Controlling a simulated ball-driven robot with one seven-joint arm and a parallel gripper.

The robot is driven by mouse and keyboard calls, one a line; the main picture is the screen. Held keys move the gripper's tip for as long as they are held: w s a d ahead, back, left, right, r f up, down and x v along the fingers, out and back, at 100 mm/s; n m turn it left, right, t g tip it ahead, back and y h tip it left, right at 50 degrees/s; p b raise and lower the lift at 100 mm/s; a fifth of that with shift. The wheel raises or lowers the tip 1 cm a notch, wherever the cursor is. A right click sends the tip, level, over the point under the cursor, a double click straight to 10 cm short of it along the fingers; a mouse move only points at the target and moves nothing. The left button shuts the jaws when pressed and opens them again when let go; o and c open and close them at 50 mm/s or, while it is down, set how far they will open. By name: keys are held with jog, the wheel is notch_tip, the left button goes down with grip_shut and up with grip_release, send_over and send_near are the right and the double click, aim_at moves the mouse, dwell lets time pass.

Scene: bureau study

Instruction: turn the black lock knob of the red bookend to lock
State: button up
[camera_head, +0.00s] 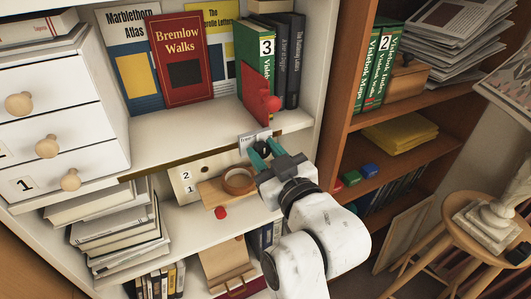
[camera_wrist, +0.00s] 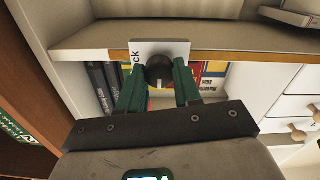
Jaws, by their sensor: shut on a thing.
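The red bookend (camera_head: 255,96), with a red ball on its edge, stands on the upper shelf against the green volume numbered 3. A small white label plate (camera_head: 250,138) is on the front edge of that shelf below it. The black lock knob (camera_wrist: 159,71) sits on the plate, which also shows in the wrist view (camera_wrist: 175,47) with the letters "ck" readable. The knob has a pale pointer line pointing down in the wrist view. My gripper (camera_head: 261,150) is shut on the knob, a green finger on each side. The fingers hide parts of the knob and plate.
Books (camera_head: 182,62) stand on the upper shelf left of the bookend. Below are a roll of tape (camera_head: 239,181) and a red ball (camera_head: 221,213). White drawers (camera_head: 50,130) are at left, a brown bookcase (camera_head: 340,118) at right. The upper shelf's front is clear.

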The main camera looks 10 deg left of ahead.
jog(key=m+p, duration=0.2)
jog(key=m, duration=0.2)
jog(key=shift+d+r, duration=0.1)
jog(key=shift+r, duration=0.05)
jog(key=m+p, duration=0.2)
jog(key=m, duration=0.2)
jog(key=shift+m, duration=0.3)
jog(key=m+p, duration=0.3)
jog(key=m, duration=0.2)
jog(key=shift+w+d, duration=0.1)
jog(key=shift+f+m+p, duration=0.2)
jog(key=shift+m+p, duration=1.25)
jog(key=shift+m, duration=0.75)
jog(key=o, duration=1)
jog(key=shift+o, duration=0.2)
